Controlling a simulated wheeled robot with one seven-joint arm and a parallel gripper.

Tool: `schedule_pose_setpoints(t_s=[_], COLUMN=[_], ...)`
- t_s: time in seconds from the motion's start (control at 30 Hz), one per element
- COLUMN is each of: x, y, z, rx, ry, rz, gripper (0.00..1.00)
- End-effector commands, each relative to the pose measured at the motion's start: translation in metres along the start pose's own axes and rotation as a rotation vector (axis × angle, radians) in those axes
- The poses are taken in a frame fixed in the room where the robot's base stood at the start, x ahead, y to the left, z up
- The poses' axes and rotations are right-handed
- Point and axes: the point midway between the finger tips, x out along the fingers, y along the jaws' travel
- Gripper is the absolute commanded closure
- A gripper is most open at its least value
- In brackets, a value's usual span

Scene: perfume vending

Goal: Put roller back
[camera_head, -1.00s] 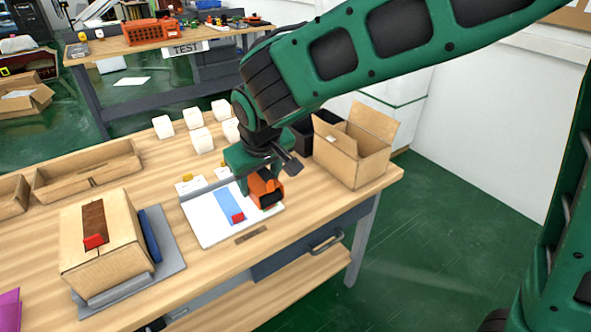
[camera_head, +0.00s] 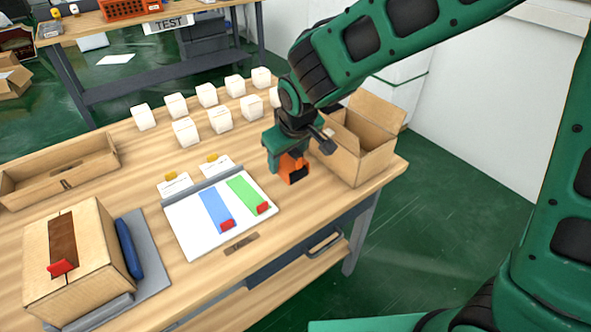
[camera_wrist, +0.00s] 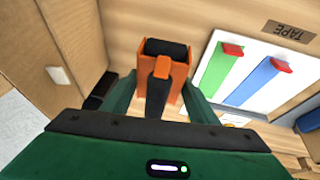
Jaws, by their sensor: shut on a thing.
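The roller is an orange tool with a black drum (camera_wrist: 165,48). My gripper (camera_head: 286,165) is shut on the roller (camera_head: 293,168) and holds it over the right part of the table, between the white board and the open cardboard box. In the wrist view the roller sits between my green fingers (camera_wrist: 158,92), drum pointing away from the wrist. The white board (camera_head: 188,238) carries a blue strip (camera_head: 213,207) and a green strip (camera_head: 243,193), each with a red end piece. I cannot tell whether the roller touches the table.
An open cardboard box (camera_head: 345,160) stands close right of my gripper. Several white cubes (camera_head: 186,131) stand behind. A closed carton (camera_head: 90,275) with a brown strip sits at the left, beside a blue object (camera_head: 128,248). A TAPE label (camera_wrist: 289,31) marks the table near the board.

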Motion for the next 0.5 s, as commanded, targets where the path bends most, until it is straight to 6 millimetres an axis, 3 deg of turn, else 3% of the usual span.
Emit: schedule_pose_setpoints(t_s=[0.2, 0.33, 0.5], x=[0.015, 0.022, 0.043], y=[0.023, 0.024, 0.021], z=[0.009, 0.013, 0.022], rx=[0.0, -0.002, -0.002], ry=[0.0, -0.001, -0.003], rz=[0.0, -0.001, -0.001], gripper=[0.66, 0.66, 0.66])
